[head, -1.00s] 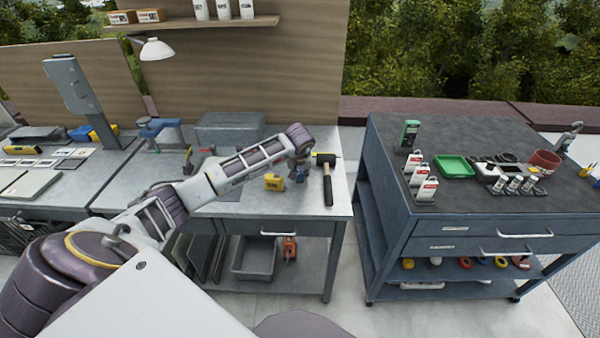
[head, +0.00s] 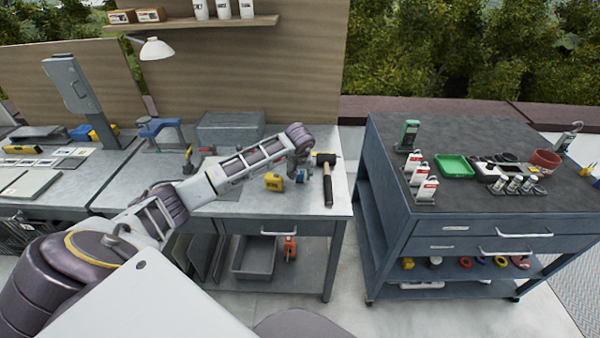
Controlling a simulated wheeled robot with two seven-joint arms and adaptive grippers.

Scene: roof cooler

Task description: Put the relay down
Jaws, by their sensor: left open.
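My left arm reaches in from the left over the grey workbench (head: 240,208). My left gripper (head: 302,172) points down near the bench's right end, open and small in view. A small bluish piece (head: 301,177) shows at its fingertips, low over or on the bench top. It may be the relay, but it is too small and partly covered to be sure. A yellow object (head: 274,182) lies just left of the gripper. My right gripper is not in view.
A dark blue cart (head: 470,222) stands to the right across a gap, with a green tray (head: 455,166), a red cup (head: 545,160) and several small items on top. A grey box (head: 230,130) stands at the bench's back. The bench's front right corner is clear.

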